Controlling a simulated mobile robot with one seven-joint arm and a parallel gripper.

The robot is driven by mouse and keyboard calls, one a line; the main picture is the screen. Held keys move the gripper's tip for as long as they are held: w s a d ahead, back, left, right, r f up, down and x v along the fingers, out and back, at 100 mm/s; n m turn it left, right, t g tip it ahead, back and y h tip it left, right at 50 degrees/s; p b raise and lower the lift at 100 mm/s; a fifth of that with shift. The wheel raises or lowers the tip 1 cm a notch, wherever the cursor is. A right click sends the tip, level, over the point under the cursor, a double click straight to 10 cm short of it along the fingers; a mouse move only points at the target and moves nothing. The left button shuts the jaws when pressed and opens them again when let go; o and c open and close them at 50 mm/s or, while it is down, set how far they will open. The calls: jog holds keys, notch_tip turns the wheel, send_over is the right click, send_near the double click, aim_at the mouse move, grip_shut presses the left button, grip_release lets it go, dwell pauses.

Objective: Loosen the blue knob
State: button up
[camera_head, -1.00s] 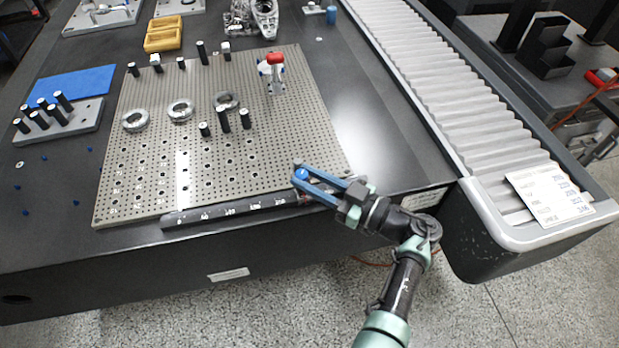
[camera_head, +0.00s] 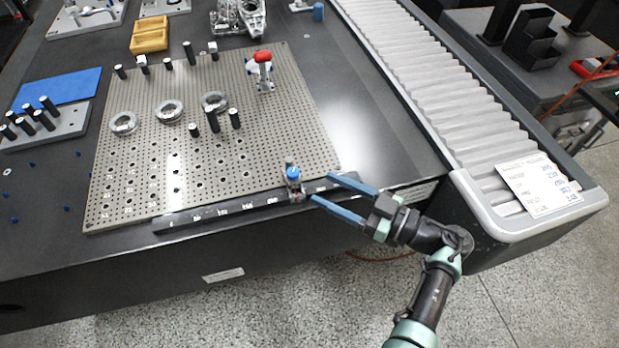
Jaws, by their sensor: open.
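The blue knob (camera_head: 293,173) sits on top of a small metal clamp or slider (camera_head: 297,194) on the dark graduated rail (camera_head: 225,209) along the front edge of the perforated plate. My gripper (camera_head: 320,187) is open and empty. Its two blue fingers are to the right of the knob and point left toward it. The lower fingertip is close to the slider's right side; I cannot tell whether it touches. The knob is in full view and not between the fingers.
The perforated plate (camera_head: 265,130) carries black posts, metal rings (camera_head: 168,111) and a red-topped clamp (camera_head: 263,57). A roller conveyor (camera_head: 440,100) runs along the right. A blue mat (camera_head: 58,90) and a post block (camera_head: 45,135) lie left. The plate's front right is clear.

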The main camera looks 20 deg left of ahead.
jog(key=v, duration=0.6)
jog(key=shift+a, duration=0.15)
